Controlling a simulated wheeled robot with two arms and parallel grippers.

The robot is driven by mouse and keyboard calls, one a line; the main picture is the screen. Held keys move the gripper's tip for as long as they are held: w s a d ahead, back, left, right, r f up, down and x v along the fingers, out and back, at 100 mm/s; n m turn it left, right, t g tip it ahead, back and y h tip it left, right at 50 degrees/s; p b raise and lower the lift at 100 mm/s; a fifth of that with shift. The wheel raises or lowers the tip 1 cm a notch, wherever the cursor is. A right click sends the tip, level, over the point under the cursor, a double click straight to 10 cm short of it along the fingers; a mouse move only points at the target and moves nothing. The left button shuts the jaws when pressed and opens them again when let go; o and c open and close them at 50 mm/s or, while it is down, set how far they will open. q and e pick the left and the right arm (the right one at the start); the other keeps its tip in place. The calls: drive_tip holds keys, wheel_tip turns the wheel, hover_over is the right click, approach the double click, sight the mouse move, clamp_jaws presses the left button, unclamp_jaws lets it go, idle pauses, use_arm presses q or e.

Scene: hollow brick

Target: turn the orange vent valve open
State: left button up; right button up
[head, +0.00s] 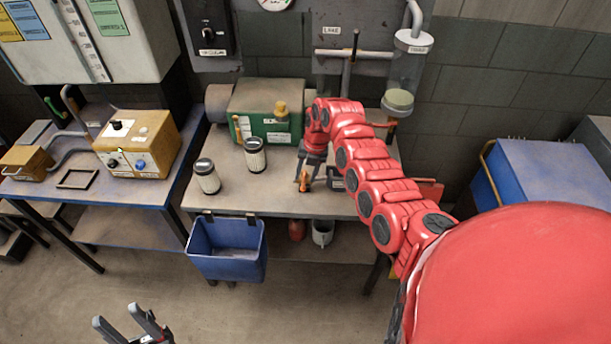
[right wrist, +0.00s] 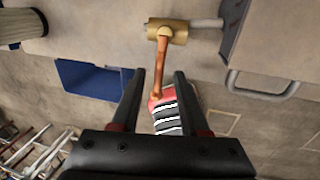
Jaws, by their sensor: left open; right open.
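The orange vent valve (head: 304,182) is at the front edge of the middle table. In the right wrist view its brass body (right wrist: 174,33) sits on a grey pipe, and its orange lever (right wrist: 161,70) runs from the body down the picture. My right gripper (head: 311,160) is above the valve in the head view. In the right wrist view the right gripper (right wrist: 160,74) is open, and the lever shows between its two fingers with a gap on both sides. My left gripper (head: 122,322) is open and empty, low over the floor at the bottom left.
Two black-and-white cylinders (head: 206,178) and a green machine (head: 265,110) are on the table left of my right arm. A blue bin (head: 228,249) hangs from the front edge. A red-and-striped object (right wrist: 174,113) shows beyond the lever. Floor in front is clear.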

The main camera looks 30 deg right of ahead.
wheel_tip(320, 180, up, 16)
drive_tip(key=s+d+b, duration=0.1)
drive_tip(key=d+b, duration=0.1)
drive_tip(key=b, duration=0.2)
drive_tip(key=shift+s+d+b, duration=0.3)
drive_tip(key=shift+d, duration=0.1)
